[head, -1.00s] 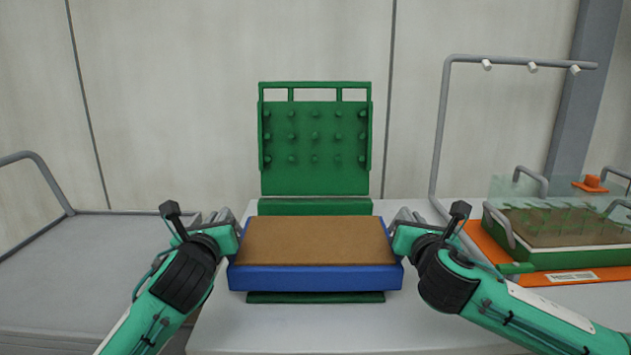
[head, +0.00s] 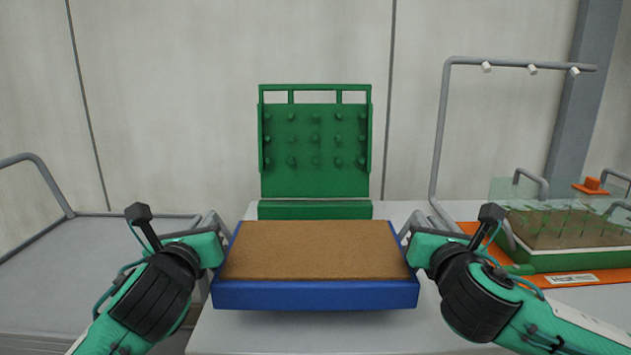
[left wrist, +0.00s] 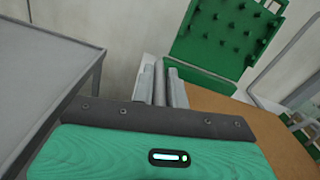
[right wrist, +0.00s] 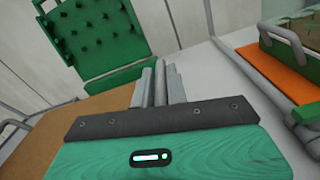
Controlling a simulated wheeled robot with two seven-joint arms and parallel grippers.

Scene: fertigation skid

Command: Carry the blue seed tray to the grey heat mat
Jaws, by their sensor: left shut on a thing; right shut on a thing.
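The blue seed tray (head: 315,295), filled with brown soil (head: 315,250), is level in front of me, above the white table. My left gripper (head: 219,238) is shut on its left side and my right gripper (head: 408,236) on its right side. The soil also shows in the left wrist view (left wrist: 262,118) and the right wrist view (right wrist: 45,135). I see no separate grey mat. An orange mat (head: 572,279) lies at the right, with a label that seems to begin "Heat", under a green planted tray (head: 560,260).
A green dibber plate with pegs (head: 315,150) stands upright behind the tray. A grey pipe frame with nozzles (head: 442,130) rises at the right. A grey railed surface (head: 90,265) lies at the left, looking bare. Bare white table (head: 400,212) shows behind the tray.

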